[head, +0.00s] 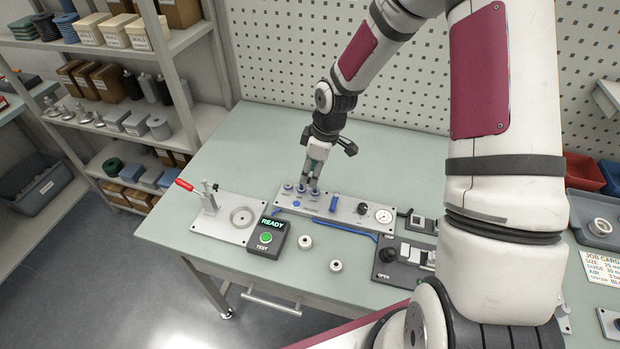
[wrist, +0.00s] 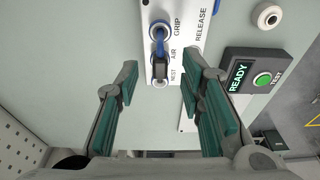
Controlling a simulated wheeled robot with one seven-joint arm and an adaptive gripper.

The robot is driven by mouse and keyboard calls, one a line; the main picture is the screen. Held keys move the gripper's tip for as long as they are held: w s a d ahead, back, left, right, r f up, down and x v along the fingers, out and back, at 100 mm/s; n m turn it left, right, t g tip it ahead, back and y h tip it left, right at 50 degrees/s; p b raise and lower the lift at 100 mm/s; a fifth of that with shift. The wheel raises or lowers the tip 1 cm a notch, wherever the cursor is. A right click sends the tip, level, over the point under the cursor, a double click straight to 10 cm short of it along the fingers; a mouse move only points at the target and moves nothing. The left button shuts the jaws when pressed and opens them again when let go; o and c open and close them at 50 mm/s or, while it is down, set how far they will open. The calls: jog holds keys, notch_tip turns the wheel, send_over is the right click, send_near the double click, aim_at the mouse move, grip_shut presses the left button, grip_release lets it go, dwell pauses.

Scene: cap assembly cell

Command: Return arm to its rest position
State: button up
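My gripper (head: 312,178) reaches down over the left end of a light grey panel (head: 350,209) on the green-grey bench. In the wrist view my gripper (wrist: 160,92) has its two teal-padded fingers spread wide apart with nothing between them. Past the fingertips, a blue ring fitting with a dark grey lower part (wrist: 160,45) sits on the panel near the words GRIP, AIR and NEST. Whether the fingers touch anything on the panel is hard to tell in the head view.
A READY/TEST box (head: 267,238) with a green button stands left of the panel. A red-handled toggle clamp (head: 208,197) is farther left. Two white rings (head: 305,242) lie at the front. A black control box (head: 402,262) is at right. Pegboard (head: 400,90) rises behind.

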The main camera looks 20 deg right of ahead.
notch_tip(320, 180, up, 8)
jog(key=s+d, duration=0.1)
jog(key=shift+d, duration=0.15)
jog(key=s+a+r+m+t+h+b, duration=0.1)
jog(key=s+r+m+t, duration=0.3)
jog(key=s+r+m, duration=0.6)
jog(key=s+a+r, duration=0.1)
jog(key=s+r, duration=1.2)
jog(key=shift+s+r+m+h, duration=0.2)
jog(key=shift+r+m+h, duration=0.2)
jog(key=shift+a, duration=0.1)
jog(key=shift+a, duration=0.25)
